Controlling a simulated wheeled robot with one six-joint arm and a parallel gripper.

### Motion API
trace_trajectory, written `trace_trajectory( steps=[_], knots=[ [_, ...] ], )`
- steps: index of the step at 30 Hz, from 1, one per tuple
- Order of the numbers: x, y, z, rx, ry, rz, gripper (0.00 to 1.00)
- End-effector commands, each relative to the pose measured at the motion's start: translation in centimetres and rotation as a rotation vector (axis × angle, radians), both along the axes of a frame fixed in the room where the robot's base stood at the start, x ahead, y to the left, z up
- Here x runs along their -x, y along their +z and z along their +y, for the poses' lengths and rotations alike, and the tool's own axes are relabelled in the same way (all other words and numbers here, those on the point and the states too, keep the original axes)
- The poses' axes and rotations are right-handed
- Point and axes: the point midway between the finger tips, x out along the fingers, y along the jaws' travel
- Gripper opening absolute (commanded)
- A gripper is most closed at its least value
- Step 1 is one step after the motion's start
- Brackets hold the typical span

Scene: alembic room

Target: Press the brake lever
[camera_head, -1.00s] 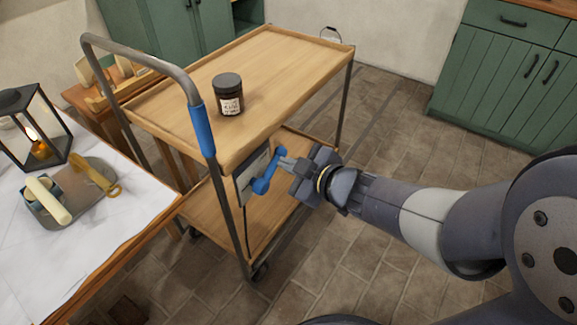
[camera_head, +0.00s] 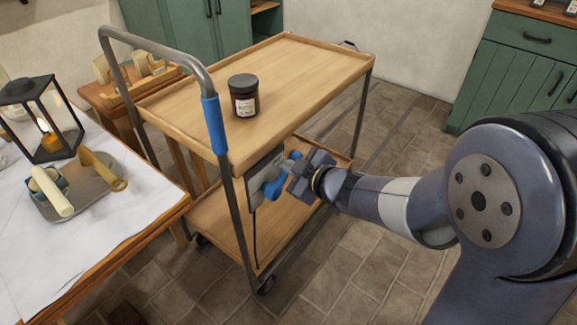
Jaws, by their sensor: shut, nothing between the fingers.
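The wooden two-shelf cart (camera_head: 310,75) stands in the middle, with a grey tube handle that has a blue grip (camera_head: 214,124). The blue brake lever (camera_head: 274,188) is on a grey plate (camera_head: 256,170) at the cart's near end, below the top shelf. My gripper (camera_head: 290,166) is shut with nothing between its fingers. Its tips are at the lever's upper part, and the gripper body partly hides the lever. I cannot tell whether they touch. A dark jar (camera_head: 244,96) with a pale label stands on the top shelf.
At left, a table (camera_head: 120,240) carries a black lantern (camera_head: 42,118) and a tray (camera_head: 98,192) with a candle and a wooden-handled tool. Green cabinets (camera_head: 515,75) stand at the back. The tiled floor (camera_head: 330,275) in front of the cart is open.

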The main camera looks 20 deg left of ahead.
Motion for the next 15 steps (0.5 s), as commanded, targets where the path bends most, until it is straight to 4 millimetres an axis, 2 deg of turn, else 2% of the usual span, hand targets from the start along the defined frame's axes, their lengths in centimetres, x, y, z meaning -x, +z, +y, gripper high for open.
trace_trajectory(
  steps=[15],
  knots=[
    [-0.36,-0.11,-0.18,-0.023,-0.001,0.056,0.0]
  ],
)
